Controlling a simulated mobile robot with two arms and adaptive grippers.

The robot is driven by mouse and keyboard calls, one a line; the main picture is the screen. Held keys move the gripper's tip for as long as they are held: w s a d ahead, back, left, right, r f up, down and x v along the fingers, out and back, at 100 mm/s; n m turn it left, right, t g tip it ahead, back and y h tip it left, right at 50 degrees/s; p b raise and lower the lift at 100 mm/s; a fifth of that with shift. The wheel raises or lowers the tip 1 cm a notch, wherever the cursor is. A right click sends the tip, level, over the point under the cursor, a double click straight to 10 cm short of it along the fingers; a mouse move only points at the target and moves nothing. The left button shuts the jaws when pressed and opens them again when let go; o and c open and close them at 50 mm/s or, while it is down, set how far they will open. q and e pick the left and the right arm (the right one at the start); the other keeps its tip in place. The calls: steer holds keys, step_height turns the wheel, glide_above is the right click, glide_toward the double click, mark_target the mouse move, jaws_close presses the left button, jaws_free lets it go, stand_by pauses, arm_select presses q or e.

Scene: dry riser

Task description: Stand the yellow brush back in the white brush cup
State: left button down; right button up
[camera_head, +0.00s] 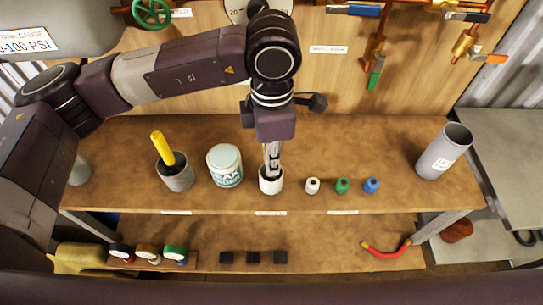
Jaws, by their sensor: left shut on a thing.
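A yellow brush (161,147) leans, handle up, in a grey cup (177,180) on the left part of the upper shelf. Its lower end is hidden in the cup. A small white cup (271,188) stands near the middle of the shelf. My left gripper (271,165) points straight down over the white cup, with its fingertips at or inside the mouth. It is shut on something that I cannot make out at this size. The yellow brush is well to the left of this gripper. My right gripper is not in view.
A white labelled jar (225,168) stands between the two cups. White, green and blue small pieces (342,186) stand to the right. A tall grey cylinder (444,152) is at the right end. Gauges (148,253), black blocks and a red hose (386,251) lie below.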

arm_select(q)
steer(key=c, duration=1.8)
jaws_free()
steer(key=shift+o, duration=0.2)
steer(key=shift+r, duration=0.1)
steer(key=shift+r, duration=0.35)
step_height(320, 180, up, 11)
steer(key=shift+r, duration=0.1)
